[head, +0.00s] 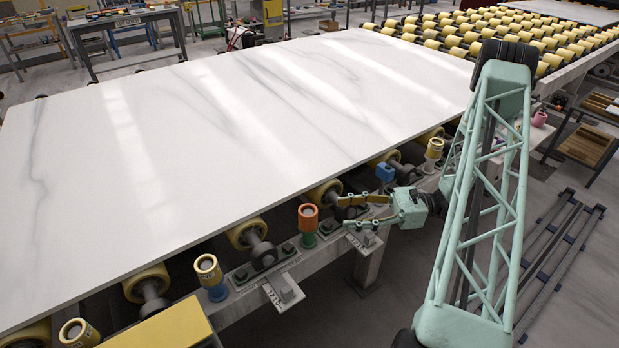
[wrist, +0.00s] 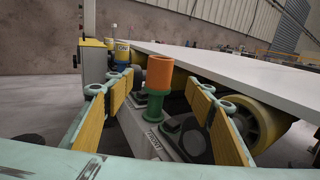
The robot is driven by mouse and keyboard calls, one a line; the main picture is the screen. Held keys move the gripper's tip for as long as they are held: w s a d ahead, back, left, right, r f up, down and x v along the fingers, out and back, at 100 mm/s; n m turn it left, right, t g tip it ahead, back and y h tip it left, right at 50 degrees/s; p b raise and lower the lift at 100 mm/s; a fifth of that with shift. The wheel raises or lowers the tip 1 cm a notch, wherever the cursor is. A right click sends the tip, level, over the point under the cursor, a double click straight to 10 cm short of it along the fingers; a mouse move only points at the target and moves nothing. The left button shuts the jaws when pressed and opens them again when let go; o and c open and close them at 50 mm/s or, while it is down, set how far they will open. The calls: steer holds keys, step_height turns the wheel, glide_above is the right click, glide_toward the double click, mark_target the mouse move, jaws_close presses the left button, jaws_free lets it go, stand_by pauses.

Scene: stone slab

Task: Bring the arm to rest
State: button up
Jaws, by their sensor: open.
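My gripper (head: 343,213) is at the end of my mint-green arm, beside the near edge of the slab, with its fingers pointing left. Its yellow-padded fingers are spread apart with nothing between the pads. In the wrist view the open fingers (wrist: 160,88) frame an orange cup on a green stand (wrist: 159,88), which stands upright ahead of them. In the head view this orange cup (head: 307,218) is left of the fingertips, with a visible gap.
A large white marble slab (head: 220,150) lies on yellow rollers. Open floor (head: 400,275) lies below the gripper.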

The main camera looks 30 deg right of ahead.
steer(key=s+a+r+n+g+h, duration=0.3)
steer(key=a+r+n+g, duration=0.25)
steer(key=a+r, duration=0.55)
steer(key=s+a+r+n+g+h, duration=0.3)
steer(key=a+r+n+g, duration=0.35)
steer(key=r, duration=0.75)
steer(key=s+a+r+n+t+h, duration=0.4)
steer(key=s+a+r+n+h, duration=0.1)
steer(key=s+r, duration=0.3)
steer(key=s+a+r+n+t+h, duration=0.3)
steer(key=s+a+r+n+h, duration=0.2)
steer(key=s, duration=0.6)
steer(key=shift+a+r+n+t, duration=0.4)
steer(key=shift+r+n, duration=0.3)
steer(key=shift+r, duration=0.7)
steer(key=shift+s, duration=0.1)
stand_by(1.3)
